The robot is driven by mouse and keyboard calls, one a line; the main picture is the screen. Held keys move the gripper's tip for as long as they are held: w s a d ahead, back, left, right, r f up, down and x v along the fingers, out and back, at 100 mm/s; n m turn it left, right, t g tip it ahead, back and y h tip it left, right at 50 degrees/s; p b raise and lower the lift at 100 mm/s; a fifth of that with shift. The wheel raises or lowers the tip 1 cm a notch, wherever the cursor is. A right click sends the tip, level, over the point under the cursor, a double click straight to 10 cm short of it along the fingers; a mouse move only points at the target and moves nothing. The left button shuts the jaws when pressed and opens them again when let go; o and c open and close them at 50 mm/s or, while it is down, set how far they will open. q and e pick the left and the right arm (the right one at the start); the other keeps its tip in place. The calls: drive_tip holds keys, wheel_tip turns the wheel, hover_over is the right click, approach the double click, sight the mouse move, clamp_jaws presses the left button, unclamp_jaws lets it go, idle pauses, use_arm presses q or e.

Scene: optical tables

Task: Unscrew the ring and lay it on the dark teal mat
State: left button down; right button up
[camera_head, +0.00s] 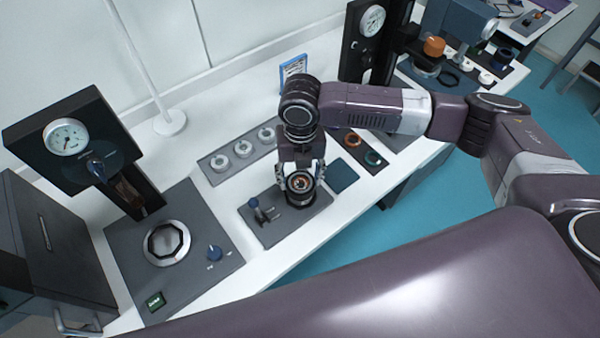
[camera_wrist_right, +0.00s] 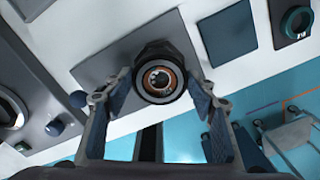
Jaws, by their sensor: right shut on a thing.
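The ring (camera_wrist_right: 147,92) is black and sits around a round lens-like fitting with a copper-coloured inner rim, on a grey base plate (camera_head: 272,229). My right gripper (camera_head: 301,182) comes down over the fitting and is shut on the ring, with one finger on either side of it. In the wrist view the gripper (camera_wrist_right: 160,90) has its blue pads left and right of the ring. Whether the ring is still seated on its thread cannot be told. The dark teal mat (camera_head: 342,176) lies flat and empty to the right of the base plate; it also shows in the wrist view (camera_wrist_right: 228,35). My left gripper is out of view.
A grey tray with white rings (camera_head: 243,149) lies behind. A dark tray with orange and green rings (camera_head: 373,158) lies right of the mat. The table's front edge is close.

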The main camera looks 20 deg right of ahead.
drive_tip(key=shift+s+d+f+n, duration=0.1)
drive_tip(key=shift+s+n, duration=0.05)
drive_tip(key=shift+n, duration=0.65)
drive_tip(key=o, duration=0.9)
drive_tip(key=shift+o, duration=1.4)
drive_tip(key=shift+s+d, duration=0.1)
drive_tip(key=shift+c, duration=0.8)
